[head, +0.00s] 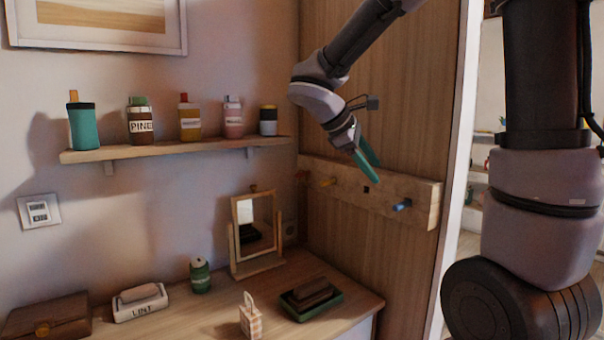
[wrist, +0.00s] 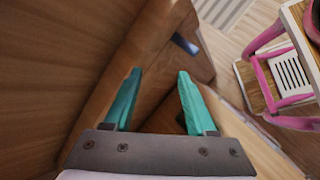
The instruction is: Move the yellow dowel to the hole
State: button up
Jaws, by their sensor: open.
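The yellow dowel (head: 327,182) sticks out of a wooden rail (head: 427,200) on the wood panel, left of my gripper in the head view. A dark square hole (head: 366,189) shows in the rail between the yellow dowel and a blue dowel (head: 402,205). My gripper (head: 377,173) is open and empty, its green fingers angled down in front of the rail near the hole. In the wrist view, my gripper (wrist: 159,72) shows both fingers apart with nothing between them. The blue dowel (wrist: 185,44) shows beyond them there; I cannot make out the yellow dowel in that view.
A shelf (head: 180,147) with several bottles hangs left of the rail. Below stands a counter (head: 190,320) with a mirror (head: 256,235), a green tray (head: 311,300) and a green can (head: 200,276). A pink-framed thing (wrist: 270,85) shows at right in the wrist view.

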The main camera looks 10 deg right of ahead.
jog(key=w+a+f+n+t+h, duration=0.2)
jog(key=w+a+n, duration=0.3)
jog(key=w, duration=0.1)
jog(key=n+t, duration=0.4)
jog(key=n, duration=0.1)
send_near(326, 181)
jog(key=shift+h, duration=0.4)
jog(key=x, duration=0.9)
jog(key=shift+w+d+f, duration=0.1)
jog(key=shift+w+f, duration=0.1)
jog(key=shift+w, duration=0.15)
grip_shut()
